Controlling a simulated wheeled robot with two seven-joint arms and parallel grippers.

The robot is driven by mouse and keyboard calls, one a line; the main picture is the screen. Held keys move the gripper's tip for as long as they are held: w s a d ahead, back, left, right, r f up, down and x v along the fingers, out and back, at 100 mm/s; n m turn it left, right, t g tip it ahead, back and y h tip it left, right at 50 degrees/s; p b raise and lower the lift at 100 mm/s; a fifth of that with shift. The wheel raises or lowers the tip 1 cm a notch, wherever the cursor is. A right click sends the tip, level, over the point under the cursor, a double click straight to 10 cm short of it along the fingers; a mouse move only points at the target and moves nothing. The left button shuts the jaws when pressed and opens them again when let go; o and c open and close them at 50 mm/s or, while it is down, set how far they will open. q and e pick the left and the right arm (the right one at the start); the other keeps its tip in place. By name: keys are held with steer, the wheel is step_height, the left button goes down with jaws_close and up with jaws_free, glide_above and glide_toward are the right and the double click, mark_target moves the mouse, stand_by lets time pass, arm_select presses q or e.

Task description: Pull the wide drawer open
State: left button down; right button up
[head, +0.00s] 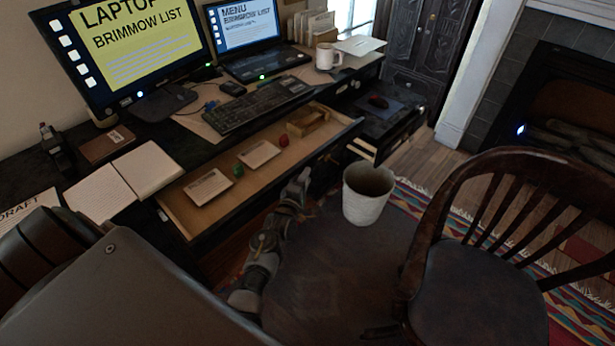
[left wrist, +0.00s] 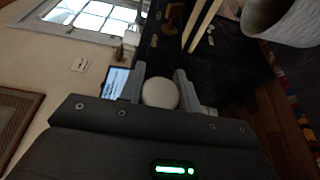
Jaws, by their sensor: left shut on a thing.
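The wide drawer (head: 270,172) under the desk stands out from the desk, its tan inside showing. It holds two cards, a small green thing (head: 238,170), a small red thing (head: 283,140) and a wooden tray (head: 308,122). My left gripper (head: 300,186) is at the drawer's front. In the left wrist view, its fingers (left wrist: 159,88) are shut on a round pale knob (left wrist: 160,94); the dark front lies beyond. The knob is hidden in the head view. My right gripper is not in view.
A white bin (head: 368,195) stands close right of my left gripper, and a wooden chair (head: 475,290) is farther right. A smaller drawer (head: 362,150) at the right also stands out. The desk top holds a monitor (head: 140,45), laptop, keyboard (head: 250,105), mug and open book.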

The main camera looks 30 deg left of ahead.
arm_select(q)
steer(key=c, duration=1.3)
jaws_free()
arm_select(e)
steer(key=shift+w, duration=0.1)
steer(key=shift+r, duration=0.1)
arm_select(q)
steer(key=shift+s+p, duration=0.4)
steer(key=s+p, duration=0.1)
steer(key=s, duration=0.2)
steer(key=s+d+p, duration=0.1)
steer(key=s+p, duration=0.1)
steer(key=s, duration=0.1)
steer(key=s+d+p, duration=0.1)
steer(key=s, duration=0.2)
steer(key=shift+s+p, duration=0.4)
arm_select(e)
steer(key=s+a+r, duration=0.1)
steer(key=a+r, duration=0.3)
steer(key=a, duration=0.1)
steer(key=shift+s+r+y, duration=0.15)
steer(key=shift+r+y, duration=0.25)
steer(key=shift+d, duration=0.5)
